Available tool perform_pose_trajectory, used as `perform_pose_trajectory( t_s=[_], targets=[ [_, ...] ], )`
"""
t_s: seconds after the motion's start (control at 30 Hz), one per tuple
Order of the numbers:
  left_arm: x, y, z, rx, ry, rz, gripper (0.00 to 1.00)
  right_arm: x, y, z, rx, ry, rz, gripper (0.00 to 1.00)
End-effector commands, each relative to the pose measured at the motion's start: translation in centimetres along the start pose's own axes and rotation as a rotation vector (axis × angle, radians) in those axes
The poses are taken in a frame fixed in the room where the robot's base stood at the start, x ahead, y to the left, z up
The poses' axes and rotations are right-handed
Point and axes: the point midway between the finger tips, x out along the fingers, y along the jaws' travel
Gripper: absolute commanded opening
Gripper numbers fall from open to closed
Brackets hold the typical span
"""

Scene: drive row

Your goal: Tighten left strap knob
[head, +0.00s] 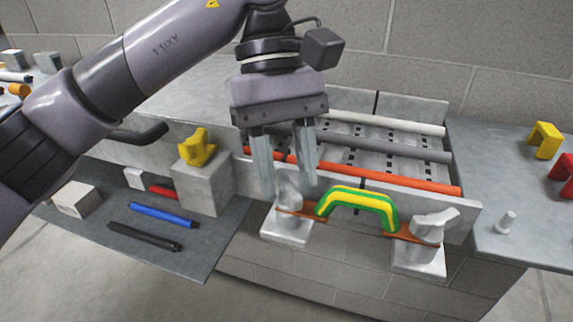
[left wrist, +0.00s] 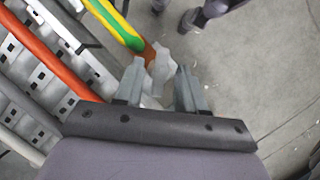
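The left strap knob (head: 289,188) is a pale grey winged knob on a light block at the left end of an orange-brown strap. My left gripper (head: 287,190) points down over it, one finger on each side. In the left wrist view the knob (left wrist: 161,66) shows between and just beyond the fingertips (left wrist: 160,75). The fingers stand apart, with a small gap beside the knob. The right strap knob (head: 433,226) stands on its own block at the strap's other end. A green and yellow handle (head: 357,200) arches between them. My right gripper is not in view.
A tray of rollers, white, grey and orange (head: 375,170), lies behind the strap. A yellow knob (head: 197,147) tops a grey block at left. Blue (head: 163,214) and black (head: 143,236) rods lie on a lower shelf. Yellow (head: 545,140) and red (head: 563,175) pieces stand at right.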

Motion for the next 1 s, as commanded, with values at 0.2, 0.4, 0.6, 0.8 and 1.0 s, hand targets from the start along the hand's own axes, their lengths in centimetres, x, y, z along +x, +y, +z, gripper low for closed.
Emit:
perform_pose_trajectory(
  t_s=[0.2,0.4,0.6,0.8,1.0],
  targets=[
    [-0.2,0.0,0.0,-0.002,0.000,-0.001,0.39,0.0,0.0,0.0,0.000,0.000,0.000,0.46],
    [-2.6,0.0,0.0,-0.004,0.003,0.002,0.39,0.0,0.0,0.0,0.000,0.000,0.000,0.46],
    [-5.2,0.0,0.0,-0.004,0.004,0.001,0.39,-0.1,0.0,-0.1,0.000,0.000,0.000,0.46],
    [-6.7,0.0,0.0,-0.001,0.002,-0.001,0.39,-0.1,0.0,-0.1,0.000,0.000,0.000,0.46],
    [-7.1,0.0,0.0,-0.001,0.001,0.000,0.39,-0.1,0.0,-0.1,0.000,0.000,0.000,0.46]
  ],
)
